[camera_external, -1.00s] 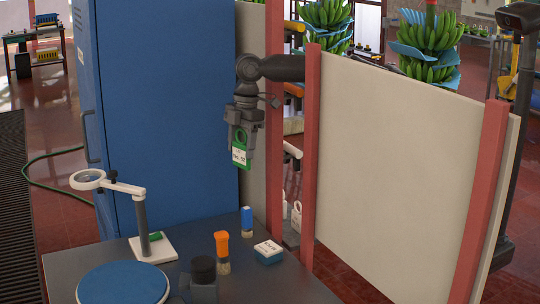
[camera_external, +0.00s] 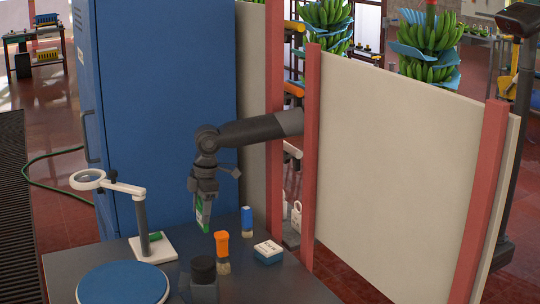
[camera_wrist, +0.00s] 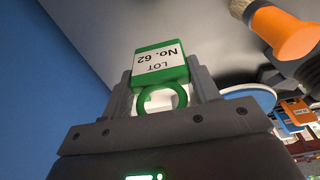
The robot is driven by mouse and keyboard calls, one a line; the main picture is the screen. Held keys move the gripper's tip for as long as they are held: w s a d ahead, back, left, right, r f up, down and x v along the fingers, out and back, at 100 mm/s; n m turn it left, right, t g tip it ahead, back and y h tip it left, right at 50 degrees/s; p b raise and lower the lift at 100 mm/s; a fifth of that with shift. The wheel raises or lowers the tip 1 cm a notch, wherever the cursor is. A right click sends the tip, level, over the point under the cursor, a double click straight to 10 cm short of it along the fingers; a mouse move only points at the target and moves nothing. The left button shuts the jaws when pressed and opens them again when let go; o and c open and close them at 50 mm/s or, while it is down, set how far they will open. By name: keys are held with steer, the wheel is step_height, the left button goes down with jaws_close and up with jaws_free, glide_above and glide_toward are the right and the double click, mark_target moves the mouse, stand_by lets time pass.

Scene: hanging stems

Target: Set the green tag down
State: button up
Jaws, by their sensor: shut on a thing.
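The green tag (camera_external: 203,219) hangs down from my gripper (camera_external: 203,198), just above the back part of the dark table. In the wrist view the tag (camera_wrist: 160,62) has a white label reading "LOT No. 62" and a green ring. My gripper (camera_wrist: 165,100) is shut on the tag at its ring end. The tag's free end points away from the gripper. Whether its lower edge touches the table cannot be told.
A magnifier stand (camera_external: 143,215) stands left of the tag, with a round blue pad (camera_external: 122,284) in front. An orange brush (camera_external: 222,245), a blue-capped brush (camera_external: 247,220) and a white-topped blue box (camera_external: 268,252) stand to the right. A blue cabinet (camera_external: 165,110) rises behind.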

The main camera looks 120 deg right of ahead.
mark_target(203, 227)
steer(key=shift+f, duration=2.6)
steer(key=shift+f, duration=0.6)
steer(key=o, duration=1)
steer(key=shift+o, duration=0.2)
steer(key=shift+r, duration=0.1)
